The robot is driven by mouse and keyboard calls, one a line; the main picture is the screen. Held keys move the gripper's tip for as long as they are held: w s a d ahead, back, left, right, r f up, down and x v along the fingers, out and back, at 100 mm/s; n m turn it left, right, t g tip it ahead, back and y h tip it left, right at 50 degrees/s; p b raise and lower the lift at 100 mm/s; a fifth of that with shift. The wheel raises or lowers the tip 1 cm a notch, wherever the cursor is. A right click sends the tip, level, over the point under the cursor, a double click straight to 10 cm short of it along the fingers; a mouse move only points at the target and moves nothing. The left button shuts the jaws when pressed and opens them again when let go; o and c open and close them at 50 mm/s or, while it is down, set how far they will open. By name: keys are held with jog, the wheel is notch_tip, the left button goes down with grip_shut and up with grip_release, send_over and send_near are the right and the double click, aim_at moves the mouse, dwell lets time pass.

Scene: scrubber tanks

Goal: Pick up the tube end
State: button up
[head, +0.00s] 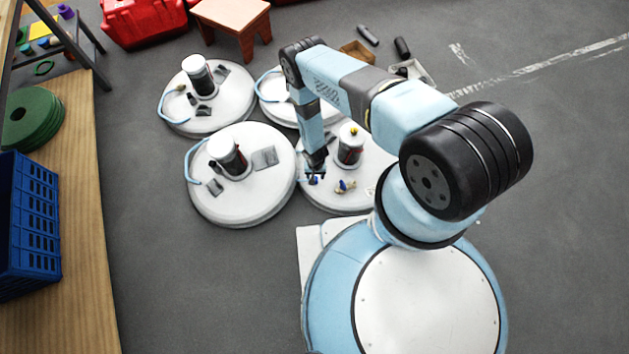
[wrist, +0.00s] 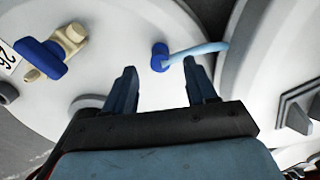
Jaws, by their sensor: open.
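The tube end (wrist: 159,57) is a dark blue cap on a light blue tube (wrist: 200,49), in the upper middle of the wrist view. It is at the white round tank lid (wrist: 110,40), and the tube runs right from it. My gripper (wrist: 160,72) is open, with one finger to each side of the tube end in the picture. The right finger appears close to the tube; I cannot tell whether they touch. In the head view my gripper (head: 314,174) points down over the left part of the near right tank, and partly hides the tube end.
A brass valve with a blue handle (wrist: 55,52) sits left on the same lid. A neighbouring white tank (head: 240,195) is close on the left in the head view. Open grey floor lies left of the tanks.

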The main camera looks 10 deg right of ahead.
aim_at(315, 178)
jog(key=shift+w+f, duration=0.15)
jog(key=shift+f, duration=2.5)
grip_shut()
